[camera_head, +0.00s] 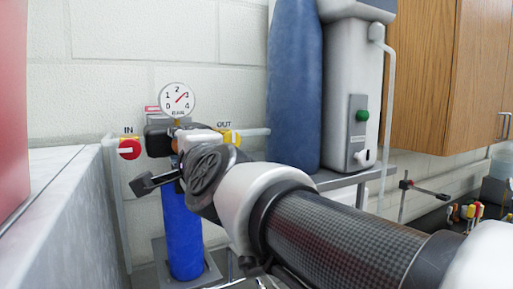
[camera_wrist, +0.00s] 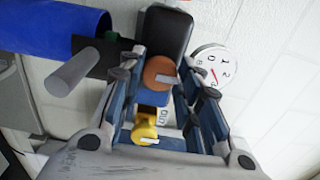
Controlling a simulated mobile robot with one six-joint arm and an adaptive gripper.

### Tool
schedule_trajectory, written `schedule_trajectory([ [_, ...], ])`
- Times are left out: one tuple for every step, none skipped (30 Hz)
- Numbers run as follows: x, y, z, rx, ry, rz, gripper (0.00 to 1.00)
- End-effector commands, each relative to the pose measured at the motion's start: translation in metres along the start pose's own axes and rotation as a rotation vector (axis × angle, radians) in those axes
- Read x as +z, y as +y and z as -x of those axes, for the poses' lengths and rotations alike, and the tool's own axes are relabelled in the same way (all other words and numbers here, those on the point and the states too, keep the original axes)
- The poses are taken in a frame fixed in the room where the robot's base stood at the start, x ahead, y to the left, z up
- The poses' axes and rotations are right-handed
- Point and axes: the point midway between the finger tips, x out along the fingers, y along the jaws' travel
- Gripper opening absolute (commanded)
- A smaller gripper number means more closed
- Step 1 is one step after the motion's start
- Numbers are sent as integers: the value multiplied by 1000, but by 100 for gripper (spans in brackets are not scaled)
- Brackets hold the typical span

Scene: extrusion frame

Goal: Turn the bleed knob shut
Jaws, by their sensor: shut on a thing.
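The round orange-brown bleed knob (camera_wrist: 158,72) sits on the black filter head (camera_wrist: 165,30), with a short pale pointer towards its right side. My gripper (camera_wrist: 163,74) has a finger on each side of this knob and is shut on it. In the head view, only a bit of the orange knob (camera_head: 175,146) shows; my gripper (camera_head: 186,140) and wrist cover the rest. The black filter head (camera_head: 157,140) tops a blue filter cylinder (camera_head: 183,235). The gauge (camera_head: 177,100) stands above, its red needle pointing up and right, near 3.
The red IN valve (camera_head: 130,149) is left of the filter head. The yellow OUT valve (camera_head: 233,137) is right, close to my wrist. A grey wall or ledge (camera_head: 60,205) stands at left. A blue tank (camera_head: 294,85) and white unit (camera_head: 350,95) stand behind my arm.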

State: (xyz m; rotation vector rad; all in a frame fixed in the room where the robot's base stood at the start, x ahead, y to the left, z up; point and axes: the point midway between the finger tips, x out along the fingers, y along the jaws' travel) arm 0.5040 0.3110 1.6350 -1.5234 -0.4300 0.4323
Motion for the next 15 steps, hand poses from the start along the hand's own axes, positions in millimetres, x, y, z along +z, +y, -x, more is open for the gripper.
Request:
schedule_trajectory([
  [0, -1, 0, -2, 0, -6, 8],
  [0, -1, 0, -2, 0, -8, 8],
  [0, -1, 0, -2, 0, -11, 8],
  [0, -1, 0, -2, 0, -12, 8],
  [0, -1, 0, -2, 0, -12, 8],
  [0, -1, 0, -2, 0, -13, 8],
  [0, -1, 0, -2, 0, -13, 8],
  [0, -1, 0, -2, 0, -13, 8],
  [0, -1, 0, -2, 0, -13, 8],
  [0, -1, 0, -2, 0, -13, 8],
  [0, -1, 0, -2, 0, -13, 8],
  [0, -1, 0, -2, 0, -13, 8],
  [0, -1, 0, -2, 0, -13, 8],
  [0, -1, 0, -2, 0, -13, 8],
  [0, -1, 0, -2, 0, -13, 34],
])
